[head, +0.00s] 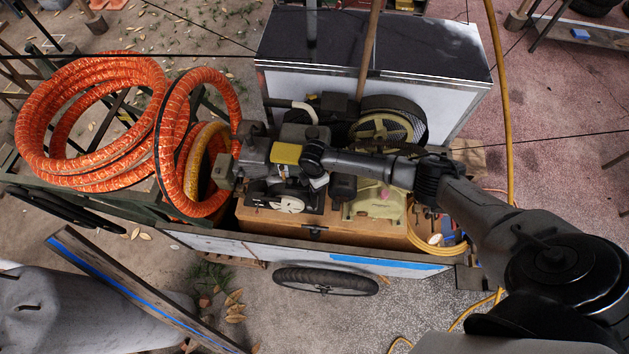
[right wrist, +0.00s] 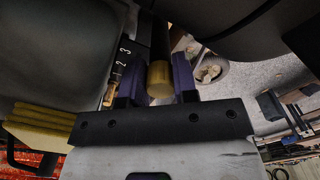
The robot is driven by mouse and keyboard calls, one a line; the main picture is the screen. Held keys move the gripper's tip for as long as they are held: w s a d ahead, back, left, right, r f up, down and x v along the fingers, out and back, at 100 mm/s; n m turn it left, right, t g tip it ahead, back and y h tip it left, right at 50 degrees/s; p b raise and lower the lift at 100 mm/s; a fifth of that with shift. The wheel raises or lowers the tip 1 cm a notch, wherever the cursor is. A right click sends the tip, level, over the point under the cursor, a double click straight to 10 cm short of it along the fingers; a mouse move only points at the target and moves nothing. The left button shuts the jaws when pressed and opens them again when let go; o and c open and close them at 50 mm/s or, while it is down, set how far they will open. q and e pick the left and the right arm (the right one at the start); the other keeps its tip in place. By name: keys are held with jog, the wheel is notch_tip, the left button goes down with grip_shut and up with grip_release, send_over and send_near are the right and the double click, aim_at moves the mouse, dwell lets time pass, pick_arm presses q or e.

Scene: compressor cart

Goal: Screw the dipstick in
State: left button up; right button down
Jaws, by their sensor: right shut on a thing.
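My right gripper (head: 226,168) reaches in from the right over the left end of the compressor cart (head: 310,236). In the right wrist view its two dark purple fingers (right wrist: 160,88) are shut on a dark rod with a yellow, brass-like round end, which I take to be the dipstick (right wrist: 159,75). The dipstick lies between the fingers, and its far part runs into shadow. I cannot tell whether it is seated in a hole. In the head view the dipstick cannot be made out behind the gripper. My left gripper is not in view.
Thick orange hose coils (head: 85,125) lie close to the left of the gripper. A black-topped panel (head: 440,50) stands behind.

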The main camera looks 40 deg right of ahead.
jog(key=shift+r+m+p, duration=0.15)
jog(key=shift+m+p, duration=0.8)
jog(key=shift+m, duration=0.45)
